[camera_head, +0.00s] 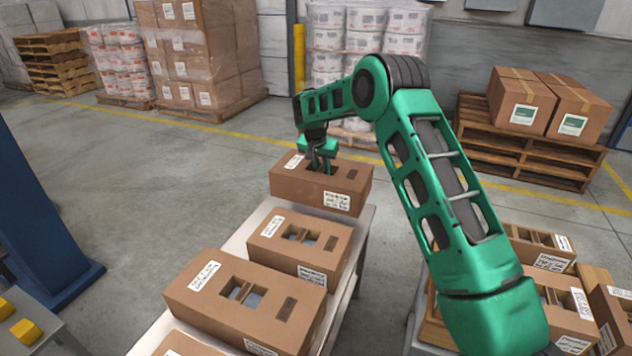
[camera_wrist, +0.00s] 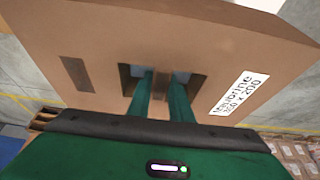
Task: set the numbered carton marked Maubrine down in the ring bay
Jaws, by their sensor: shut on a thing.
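My gripper (camera_head: 321,165) is shut on a brown carton (camera_head: 290,182), its fingers in the cut-outs of the carton's top. In the wrist view both green fingers (camera_wrist: 162,82) reach into the openings of this carton (camera_wrist: 215,55), and its white label reads Maubrine with a size line below. In the head view the carton is at the far end of a pale bench (camera_head: 367,222). It looks raised above the bench, but the gap beneath is hard to judge. I cannot make out a ring mark or tell which place is the ring bay.
Several similar cartons stand on the bench, including a middle one (camera_head: 270,240) and a larger near one (camera_head: 190,292). More cartons (camera_head: 549,280) stand at right, partly behind my arm. A blue post (camera_head: 40,230) is at left. Open floor (camera_head: 150,165) lies beyond the bench.

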